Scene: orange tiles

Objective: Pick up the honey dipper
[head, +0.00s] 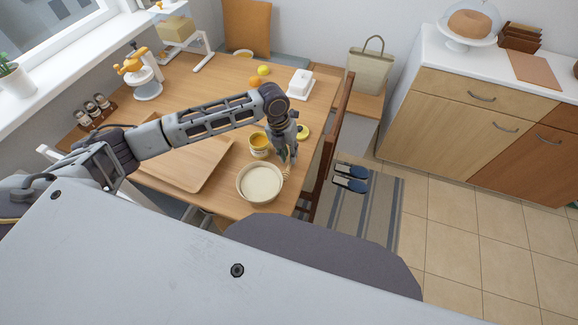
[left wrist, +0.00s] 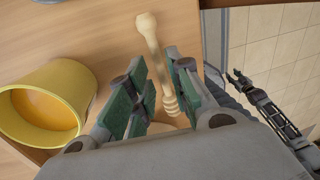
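The honey dipper (left wrist: 158,58) is a pale wooden stick with a rounded knob at one end and a ridged head at the other. In the left wrist view it lies between the green-padded fingers of my left gripper (left wrist: 162,75), with narrow gaps seeming to show on both sides. In the head view my left gripper (head: 286,156) is low over the table beside the cream bowl, and a small pale part of the dipper (head: 287,172) shows below it. My right gripper (left wrist: 238,79) shows small at the right of the left wrist view; its opening is unclear.
A cream bowl (head: 260,183) stands close to the left gripper, near the table edge. A yellow cup (head: 259,145) with orange content stands behind it. A wooden board (head: 190,168), a white butter dish (head: 300,84) and a chair (head: 327,150) are nearby.

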